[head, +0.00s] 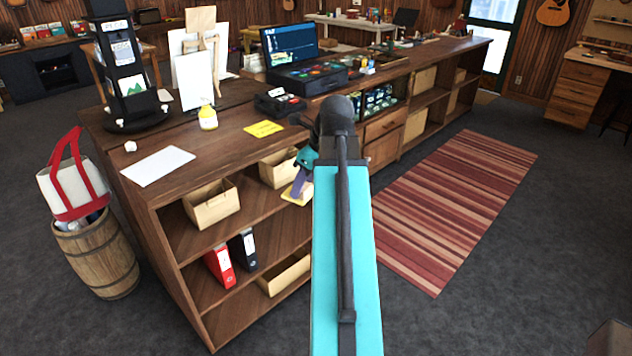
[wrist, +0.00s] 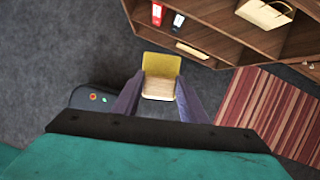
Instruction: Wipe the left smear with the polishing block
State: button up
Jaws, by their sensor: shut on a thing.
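The polishing block (wrist: 161,65), yellow on one part and pale wood-coloured on another, is between the two purple fingers of my gripper (wrist: 159,88) in the wrist view. My gripper (head: 301,184) is shut on it. In the head view the yellow block (head: 291,196) hangs in front of the counter's open shelves, below the top and partly behind my arm. I cannot make out any smear in either view. My arm hides part of the counter's front and top.
A barrel (head: 97,262) stands left. A striped rug (head: 455,205) lies right on open floor.

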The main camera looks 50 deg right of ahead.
jog(key=w+a+f+n+g+y+b, duration=0.1)
jog(key=w+a+f+n+g, duration=0.1)
jog(key=w+a+f+n, duration=0.2)
jog(key=w+a+f+n+g+y+b, duration=0.1)
jog(key=w+a+f+n+g, duration=0.1)
jog(key=w+a+f+n, duration=0.3)
jog(key=w+a+f+n+g+b, duration=0.1)
jog(key=w+a+f+n+g, duration=0.2)
jog(key=w+a+n, duration=0.7)
jog(key=a+f+n, duration=0.2)
jog(key=a+n, duration=0.2)
jog(key=a, duration=0.7)
jog(key=shift+w+a+n+y+b, duration=0.2)
jog(key=shift+a+n+y+b, duration=0.1)
jog(key=shift+a+y, duration=0.1)
jog(key=shift+d, duration=0.15)
